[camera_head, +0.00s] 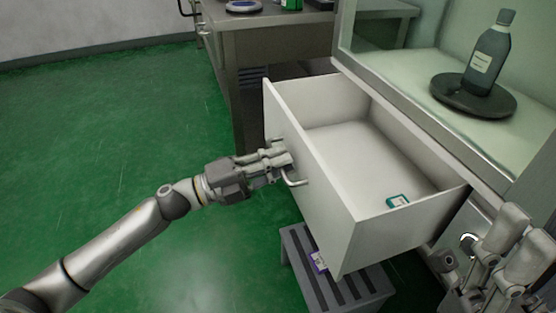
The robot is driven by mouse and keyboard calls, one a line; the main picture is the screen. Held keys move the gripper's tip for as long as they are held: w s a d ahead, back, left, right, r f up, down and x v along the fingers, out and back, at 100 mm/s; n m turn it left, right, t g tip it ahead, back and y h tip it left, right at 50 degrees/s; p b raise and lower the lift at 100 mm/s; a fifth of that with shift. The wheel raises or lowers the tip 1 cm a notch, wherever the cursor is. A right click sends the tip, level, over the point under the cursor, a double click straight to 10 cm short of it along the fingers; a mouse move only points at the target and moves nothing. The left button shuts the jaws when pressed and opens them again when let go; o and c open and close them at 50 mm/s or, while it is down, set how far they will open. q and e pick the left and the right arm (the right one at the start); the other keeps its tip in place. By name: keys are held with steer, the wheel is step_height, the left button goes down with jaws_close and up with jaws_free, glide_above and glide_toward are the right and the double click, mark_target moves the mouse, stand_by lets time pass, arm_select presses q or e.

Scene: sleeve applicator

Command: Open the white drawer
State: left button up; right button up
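The white drawer (322,211) is pulled well out from below the glass-fronted cabinet, and its inside shows from above. A metal handle (294,181) sits on its front panel. My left gripper (283,160) is at the handle, with its fingers around or beside the bar. Whether the fingers are closed on the bar is hard to tell at this size. A small green and white box (397,201) lies inside the drawer near its front right corner. My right arm shows at the lower right, folded; its fingertips cannot be made out clearly.
A grey slatted stool (345,289) stands under the drawer, with a small purple and white box (319,261) at its edge. A dark bottle (489,55) stands on a black round plate (440,92) in the cabinet. Green floor at left is free.

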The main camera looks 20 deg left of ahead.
arm_select(q)
steer(key=shift+o, duration=1.1)
steer(key=v, duration=1.2)
